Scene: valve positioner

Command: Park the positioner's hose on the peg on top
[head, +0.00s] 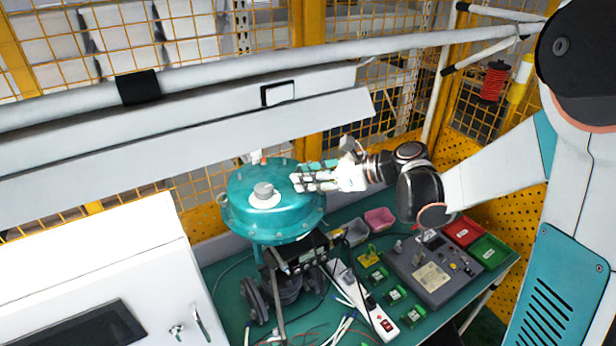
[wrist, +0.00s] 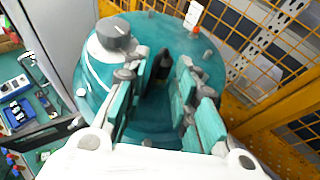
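The teal round actuator housing (head: 243,217) of the valve positioner stands on the bench, with a grey knob (head: 264,191) on its top. It also shows in the wrist view (wrist: 92,66), with the knob (wrist: 114,34) at upper left. My gripper (head: 299,180) is over the right side of the housing top. In the wrist view my gripper (wrist: 158,75) is open, its teal-padded fingers apart. A dark upright piece (wrist: 162,66) shows in the gap between them; I cannot tell whether it is the peg or a hose end. I cannot make out the hose for certain.
A small white and red part (head: 256,158) rises behind the housing. A white rail (head: 190,125) runs across behind it, before yellow mesh fencing. Below are black cables, a power strip (head: 367,310), a grey control box (head: 432,270) and red and green bins (head: 488,250).

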